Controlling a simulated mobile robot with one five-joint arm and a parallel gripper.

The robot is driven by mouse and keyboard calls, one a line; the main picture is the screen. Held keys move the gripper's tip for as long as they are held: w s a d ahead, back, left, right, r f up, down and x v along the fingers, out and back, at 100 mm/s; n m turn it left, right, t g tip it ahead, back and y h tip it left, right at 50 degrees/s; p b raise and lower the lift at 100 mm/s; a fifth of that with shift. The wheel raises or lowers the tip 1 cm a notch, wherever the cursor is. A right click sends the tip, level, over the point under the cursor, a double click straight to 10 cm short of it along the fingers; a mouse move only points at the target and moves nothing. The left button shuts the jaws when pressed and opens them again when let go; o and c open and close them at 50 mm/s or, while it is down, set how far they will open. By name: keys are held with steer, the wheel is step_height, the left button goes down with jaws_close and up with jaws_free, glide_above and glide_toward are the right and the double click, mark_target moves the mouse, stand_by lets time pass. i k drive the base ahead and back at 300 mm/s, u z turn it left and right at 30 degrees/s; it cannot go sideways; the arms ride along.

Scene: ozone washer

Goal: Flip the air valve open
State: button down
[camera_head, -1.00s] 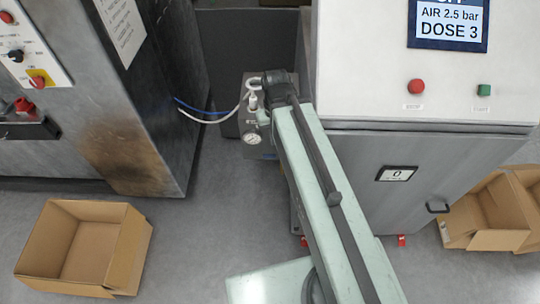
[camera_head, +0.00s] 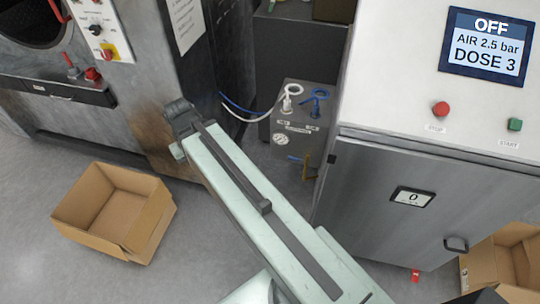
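A grey metal unit (camera_head: 298,120) stands on the floor between the two machines, with a pressure gauge (camera_head: 280,139) on it. A brass-coloured valve (camera_head: 307,166) with a blue lever (camera_head: 295,158) sits low on its front; the lever points left, roughly level. A white hose coupling and a blue hose coupling (camera_head: 318,97) are on top of the unit. My pale green arm crosses the middle, its dark far joint left of the unit and apart from it. My gripper's fingers do not show, so I cannot see whether they hold anything.
The right cabinet (camera_head: 390,195) has a display (camera_head: 487,44) reading OFF, AIR 2.5 bar, DOSE 3. A stained steel machine (camera_head: 150,90) stands left. Open cardboard boxes lie on the floor at left (camera_head: 115,212) and right (camera_head: 500,265). White and blue hoses run between left machine and unit.

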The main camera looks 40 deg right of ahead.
mark_target(296, 159)
steer(key=u, duration=0.25)
steer(key=k, duration=1.3)
steer(key=u, duration=0.35)
steer(key=i, duration=1)
steer(key=u, duration=0.05)
